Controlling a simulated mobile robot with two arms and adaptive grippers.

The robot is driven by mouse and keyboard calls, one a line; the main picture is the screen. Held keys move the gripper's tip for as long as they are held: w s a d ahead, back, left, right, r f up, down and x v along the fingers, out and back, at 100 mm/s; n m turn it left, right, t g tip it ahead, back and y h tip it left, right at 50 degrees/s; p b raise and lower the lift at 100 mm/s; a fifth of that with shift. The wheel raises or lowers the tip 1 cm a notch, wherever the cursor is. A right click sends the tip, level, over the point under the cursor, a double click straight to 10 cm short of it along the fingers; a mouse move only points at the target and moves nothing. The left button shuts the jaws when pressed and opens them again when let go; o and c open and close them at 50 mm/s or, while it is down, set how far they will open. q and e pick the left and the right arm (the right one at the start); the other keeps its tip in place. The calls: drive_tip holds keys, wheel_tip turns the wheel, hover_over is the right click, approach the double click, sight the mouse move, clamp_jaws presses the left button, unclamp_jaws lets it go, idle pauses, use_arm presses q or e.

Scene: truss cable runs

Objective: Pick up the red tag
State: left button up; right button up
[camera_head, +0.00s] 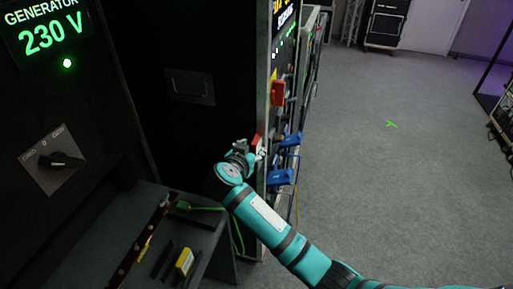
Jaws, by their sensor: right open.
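A small red piece (257,141), which may be the red tag, shows at the edge of the black cabinet, right by my right gripper (256,155). A larger red block (278,93) is higher up on the same cabinet side, beside a yellow part. I cannot tell for sure which of the two is the tag. My right gripper is open; its fingers are small in view and partly hidden by its own wrist. I cannot tell whether it touches the red piece. My left gripper is not in view.
Blue connectors (283,178) stick out of the cabinet just right of my gripper. A generator panel (58,160) stands at the left. A dark bench (207,240) below carries a copper-coloured bar and a yellow item (184,262). The grey floor (400,180) at right is clear.

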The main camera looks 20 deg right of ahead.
sight(256, 143)
drive_tip(key=shift+w+d+f, duration=0.25)
drive_tip(key=shift+w+d, duration=0.1)
drive_tip(key=shift+w, duration=0.2)
drive_tip(key=shift+w+d, duration=0.15)
drive_tip(key=shift+w, duration=0.1)
drive_tip(key=p+x, duration=0.1)
drive_tip(key=x, duration=0.2)
drive_tip(key=shift+w+f+p, duration=0.15)
drive_tip(key=shift+w+p, duration=0.15)
drive_tip(key=shift+w+d+f, duration=0.3)
drive_tip(key=shift+w+d, duration=0.05)
drive_tip(key=shift+w, duration=0.05)
drive_tip(key=shift+a, duration=0.1)
drive_tip(key=shift+c, duration=0.9)
clamp_jaws()
